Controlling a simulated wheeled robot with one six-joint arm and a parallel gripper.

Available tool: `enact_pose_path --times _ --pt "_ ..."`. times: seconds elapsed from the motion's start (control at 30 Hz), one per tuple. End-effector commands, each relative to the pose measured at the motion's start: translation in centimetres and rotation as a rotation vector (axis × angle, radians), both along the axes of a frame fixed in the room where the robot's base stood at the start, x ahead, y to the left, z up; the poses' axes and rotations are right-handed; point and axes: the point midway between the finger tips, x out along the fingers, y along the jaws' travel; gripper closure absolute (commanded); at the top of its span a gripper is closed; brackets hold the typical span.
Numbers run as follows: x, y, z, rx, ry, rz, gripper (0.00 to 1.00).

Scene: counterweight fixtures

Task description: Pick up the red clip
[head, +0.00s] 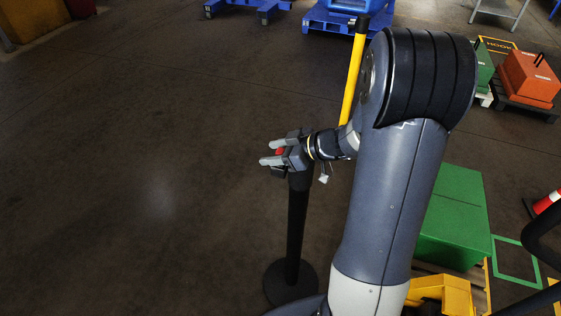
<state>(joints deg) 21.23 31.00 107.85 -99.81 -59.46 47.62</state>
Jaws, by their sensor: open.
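A small red piece, which looks like the red clip (280,151), shows between the fingers of my gripper (271,152) in the head view. My gripper points left, with its two grey fingers apart, one on each side of the red piece. I cannot tell whether either finger touches it. A black post (296,225) on a round black base (290,284) stands directly below the gripper in the picture. The top of the post is hidden by the gripper, so I cannot tell whether the clip rests on it.
A yellow pole (353,80) rises behind my arm. A green block (455,220) and a yellow object (440,292) are at right. Orange weights (530,78) sit on a dark pallet, with blue pallets (335,20) at the back. The floor at left is clear.

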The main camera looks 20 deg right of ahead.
Motion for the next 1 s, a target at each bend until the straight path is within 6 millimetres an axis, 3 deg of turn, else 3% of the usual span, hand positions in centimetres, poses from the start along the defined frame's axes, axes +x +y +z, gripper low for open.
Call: enact_pose_path --times 0.07,0.67,1.0 --pt "0.00 -0.02 0.02 0.000 0.000 0.000 0.51" --pt "-0.03 -0.05 0.02 0.000 0.000 0.000 1.00" --pt "0.00 -0.05 0.90 -0.001 -0.003 0.001 1.00"
